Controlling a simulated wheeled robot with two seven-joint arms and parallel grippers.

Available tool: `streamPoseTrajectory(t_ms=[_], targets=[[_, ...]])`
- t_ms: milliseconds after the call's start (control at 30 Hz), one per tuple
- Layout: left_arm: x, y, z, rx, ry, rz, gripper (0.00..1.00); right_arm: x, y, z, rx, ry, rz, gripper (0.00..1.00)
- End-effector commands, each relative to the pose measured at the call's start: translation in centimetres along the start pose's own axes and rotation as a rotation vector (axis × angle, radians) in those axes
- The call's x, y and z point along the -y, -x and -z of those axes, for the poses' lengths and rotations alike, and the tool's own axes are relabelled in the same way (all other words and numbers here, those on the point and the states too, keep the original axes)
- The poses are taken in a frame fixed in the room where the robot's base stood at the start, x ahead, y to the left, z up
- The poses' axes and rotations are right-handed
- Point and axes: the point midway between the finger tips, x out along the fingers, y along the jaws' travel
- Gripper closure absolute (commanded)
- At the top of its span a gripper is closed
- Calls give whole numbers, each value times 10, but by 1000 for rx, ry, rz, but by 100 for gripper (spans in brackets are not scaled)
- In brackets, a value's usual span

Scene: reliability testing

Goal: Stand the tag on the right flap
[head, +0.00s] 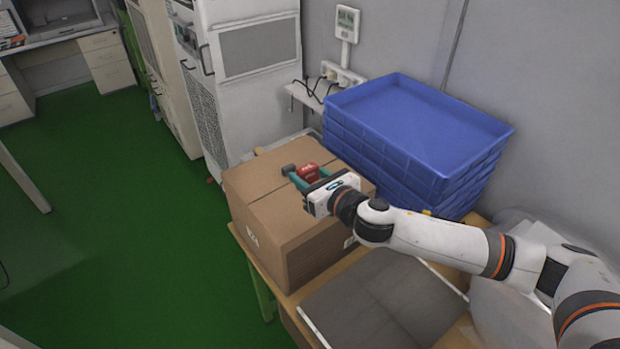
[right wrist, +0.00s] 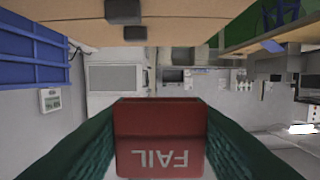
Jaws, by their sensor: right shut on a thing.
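The tag (head: 308,172) is a small red block with FAIL on its face. My right gripper (head: 304,173) is shut on it, one teal finger on each side. In the right wrist view the red tag (right wrist: 160,138) fills the space between the fingers, its lettering upside down. The closed cardboard box (head: 262,182) lies under the gripper, with a seam between its top flaps. The tag is over the box top near the seam and seems apart from it in the wrist view; the exact height is unclear. My left gripper is not in view.
Stacked blue trays (head: 420,120) stand close behind and right of the box. A dark grey panel (head: 382,300) lies on the wooden table in front. A white cabinet (head: 250,60) stands behind, near a wall shelf with cables (head: 318,90).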

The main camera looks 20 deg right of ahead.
Motion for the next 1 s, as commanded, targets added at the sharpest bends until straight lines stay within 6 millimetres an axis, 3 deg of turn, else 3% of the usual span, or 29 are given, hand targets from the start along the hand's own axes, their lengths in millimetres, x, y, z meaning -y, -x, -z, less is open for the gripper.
streamPoseTrajectory(t_ms=[300, 633, 1000], targets=[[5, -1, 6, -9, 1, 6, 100, -1, -9, -50, 6, -3, 1, 80], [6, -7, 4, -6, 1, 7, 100, -1, -15, -89, 3, -3, 0, 80], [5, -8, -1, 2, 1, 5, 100, -2, -16, -96, 1, 1, 1, 80]])
